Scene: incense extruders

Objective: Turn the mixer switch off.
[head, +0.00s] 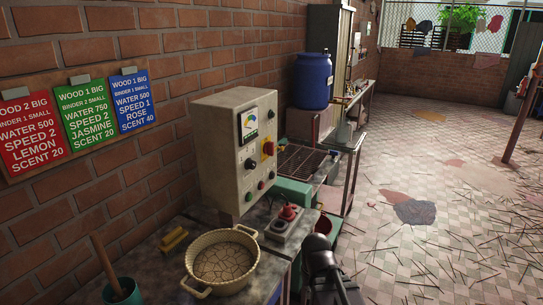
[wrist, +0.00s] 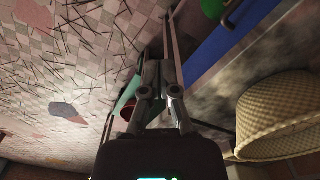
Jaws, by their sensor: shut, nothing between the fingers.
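A beige control box (head: 236,155) stands against the brick wall in the head view, with a gauge, several knobs and buttons, and a red-and-yellow rotary switch (head: 268,149) on its front. A small grey box with a red knob (head: 289,213) lies on the bench below it. I cannot tell which control is the mixer switch, or its position. My gripper (wrist: 158,68) is shut and empty in the wrist view. In the head view my dark arm rises at bottom centre, right of the bench and apart from the control box.
A woven basket (head: 223,264) sits on the bench front and also shows in the wrist view (wrist: 285,118). A yellow object (head: 173,240) lies behind it. A blue barrel (head: 312,82) stands farther back. The littered tiled floor (head: 430,190) is open to the right.

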